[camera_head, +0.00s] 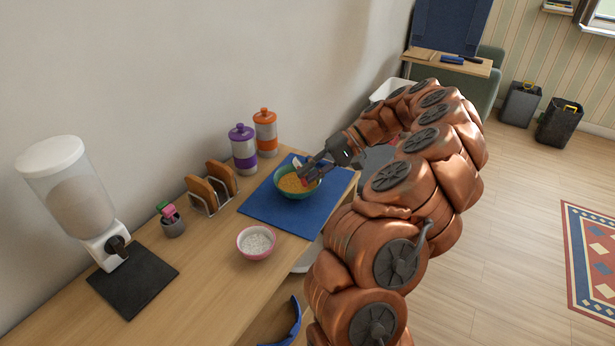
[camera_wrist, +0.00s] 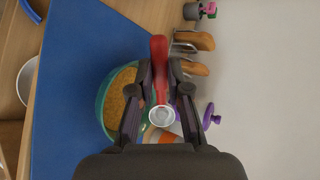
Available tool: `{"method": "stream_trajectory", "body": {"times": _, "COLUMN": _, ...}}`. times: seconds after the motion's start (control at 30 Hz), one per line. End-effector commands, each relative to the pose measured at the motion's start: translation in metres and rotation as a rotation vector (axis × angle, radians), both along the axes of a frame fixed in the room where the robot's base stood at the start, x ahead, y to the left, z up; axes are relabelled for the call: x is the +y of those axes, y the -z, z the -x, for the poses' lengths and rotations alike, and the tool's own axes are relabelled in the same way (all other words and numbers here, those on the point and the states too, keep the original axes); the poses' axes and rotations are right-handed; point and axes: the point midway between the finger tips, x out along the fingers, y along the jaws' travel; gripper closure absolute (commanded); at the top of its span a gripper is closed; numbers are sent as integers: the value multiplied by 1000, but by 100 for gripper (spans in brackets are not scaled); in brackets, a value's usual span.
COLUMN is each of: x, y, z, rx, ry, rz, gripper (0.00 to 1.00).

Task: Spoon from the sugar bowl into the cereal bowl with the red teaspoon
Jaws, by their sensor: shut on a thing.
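The cereal bowl (camera_head: 279,190) is teal with orange-brown cereal in it and stands on a blue mat; it also shows in the wrist view (camera_wrist: 102,103). The sugar bowl (camera_head: 244,252) is pink, holds white grains and stands nearer the front, off the mat. My gripper (camera_head: 308,175) is over the right side of the cereal bowl. In the wrist view my gripper (camera_wrist: 160,86) is shut on the red teaspoon (camera_wrist: 158,48). The spoon's pale round end shows between the fingers, beside the cereal bowl's rim; I cannot tell whether it holds sugar.
The blue mat (camera_head: 262,207) lies on the wooden counter. Purple (camera_head: 243,150) and orange (camera_head: 265,133) canisters stand behind the cereal bowl. A toast rack (camera_head: 211,190), a small grey pot (camera_head: 172,222) and a cereal dispenser (camera_head: 75,195) stand to the left along the wall.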

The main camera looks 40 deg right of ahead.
Motion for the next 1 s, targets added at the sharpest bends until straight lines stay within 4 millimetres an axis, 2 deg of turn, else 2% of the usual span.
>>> {"method": "stream_trajectory", "body": {"times": 0.03, "x": -1, "y": 5, "z": 0, "rx": -15, "ry": 8, "rz": -30, "gripper": 100}}
{"method": "stream_trajectory", "body": {"times": 0.53, "x": -3, "y": 6, "z": 2, "rx": -115, "ry": 39, "rz": -216, "gripper": 100}}
{"method": "stream_trajectory", "body": {"times": 1.0, "x": 1, "y": -3, "z": 0, "rx": -19, "ry": 5, "rz": -29, "gripper": 100}}
